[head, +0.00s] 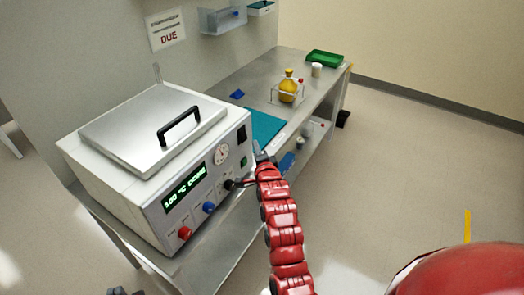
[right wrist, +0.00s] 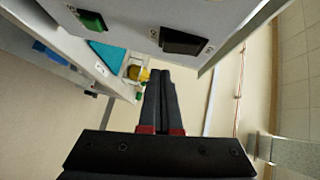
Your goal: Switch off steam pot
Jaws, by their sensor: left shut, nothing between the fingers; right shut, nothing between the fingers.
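The steam pot (head: 90,178) is a white box with a metal lid and black handle on the bench at left. Its lit display (head: 185,188) appears to read 100 °C DONE. A black rocker switch (head: 242,134) sits at the panel's upper right, above a green button (head: 243,162). Both show in the right wrist view, the switch (right wrist: 185,42) nearer the fingers than the green button (right wrist: 92,22). I cannot tell which way the switch is tipped. My right gripper (head: 258,148) is shut and empty, just right of the panel, apparently apart from the switch. My left gripper (head: 118,291) barely shows at the bottom edge.
The panel also has a gauge (head: 221,154), a red knob (head: 185,233), a blue knob (head: 208,207) and a black knob (head: 229,184). Farther along the bench are a yellow flask (head: 288,90) in a rack and a green tray (head: 324,58).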

